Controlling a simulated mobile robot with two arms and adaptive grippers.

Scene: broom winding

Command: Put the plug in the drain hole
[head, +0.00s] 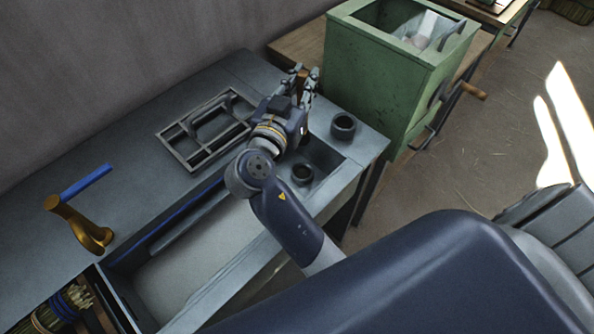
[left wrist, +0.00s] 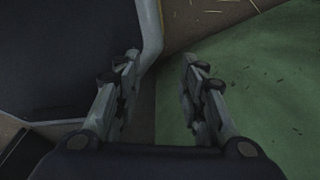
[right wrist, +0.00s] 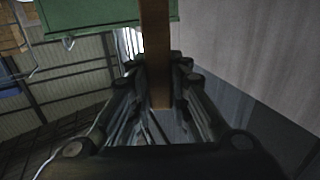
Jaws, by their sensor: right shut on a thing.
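My right gripper (head: 304,74) is above the counter, near the green box, shut on a brown wooden piece.
A grey rack (head: 176,140) lies on the counter behind my right arm. A brass tap (head: 88,235) with a blue lever stands at left by a long trough (head: 190,275). A green box (head: 375,85) stands at the right. Bundled straw (head: 65,305) is at lower left.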

